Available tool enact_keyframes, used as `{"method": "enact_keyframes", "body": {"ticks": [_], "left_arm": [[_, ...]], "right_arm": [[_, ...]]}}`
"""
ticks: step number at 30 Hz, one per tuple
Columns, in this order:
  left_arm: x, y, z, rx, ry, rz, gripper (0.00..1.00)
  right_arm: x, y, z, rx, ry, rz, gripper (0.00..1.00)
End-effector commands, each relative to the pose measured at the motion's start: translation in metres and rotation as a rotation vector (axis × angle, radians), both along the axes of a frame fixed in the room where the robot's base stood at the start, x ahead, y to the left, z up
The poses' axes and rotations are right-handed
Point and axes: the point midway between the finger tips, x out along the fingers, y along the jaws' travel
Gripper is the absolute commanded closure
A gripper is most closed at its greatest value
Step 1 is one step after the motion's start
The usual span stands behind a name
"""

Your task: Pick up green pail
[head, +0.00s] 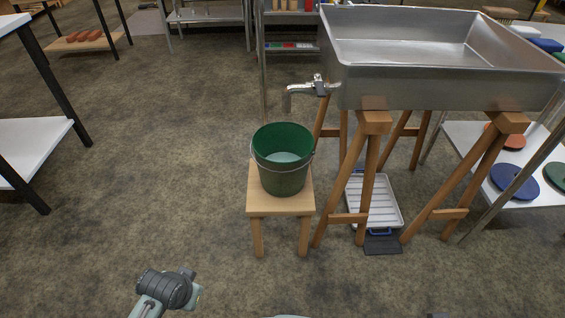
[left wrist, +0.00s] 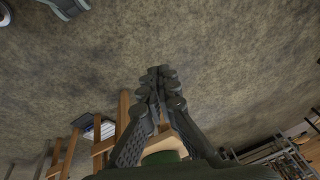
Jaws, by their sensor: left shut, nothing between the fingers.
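The green pail (head: 283,160) stands upright on a small wooden stool (head: 280,204) in the middle of the head view. Its wire handle hangs down against the side, and something pale shows inside it. In the left wrist view my left gripper (left wrist: 160,76) is shut and empty, its fingertips together. Behind its fingers are a tan piece of wood, seemingly the stool, and a green part of the pail (left wrist: 163,156); the fingers hide much of both. Part of my left arm shows low left in the head view, apart from the pail. My right gripper is not in view.
A steel evaporator pan (head: 440,55) on wooden trestles stands right of the stool, its tap (head: 308,88) reaching out above and behind the pail. A white tray (head: 376,202) lies beneath the pan. White-shelved tables stand left and right. Floor left of the stool is clear.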

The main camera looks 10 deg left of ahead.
Motion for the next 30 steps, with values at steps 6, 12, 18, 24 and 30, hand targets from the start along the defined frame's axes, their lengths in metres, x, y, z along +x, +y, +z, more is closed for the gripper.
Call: {"method": "enact_keyframes", "body": {"ticks": [6, 12, 18, 24, 30], "left_arm": [[-0.005, 0.0, -0.002, 0.0, 0.008, 0.0, 1.0], [-0.004, 0.003, -0.007, 0.005, 0.011, -0.002, 0.83], [-0.018, 0.007, -0.054, 0.009, 0.051, -0.019, 0.73], [-0.044, 0.012, -0.103, 0.013, 0.089, -0.042, 0.73], [-0.055, 0.014, -0.125, 0.014, 0.097, -0.055, 0.73]], "right_arm": [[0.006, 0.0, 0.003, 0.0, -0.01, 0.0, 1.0], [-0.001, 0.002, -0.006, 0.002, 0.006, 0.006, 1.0], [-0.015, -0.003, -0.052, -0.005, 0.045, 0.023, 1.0], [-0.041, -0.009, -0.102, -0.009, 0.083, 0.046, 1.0], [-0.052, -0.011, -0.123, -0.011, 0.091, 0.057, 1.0]]}}
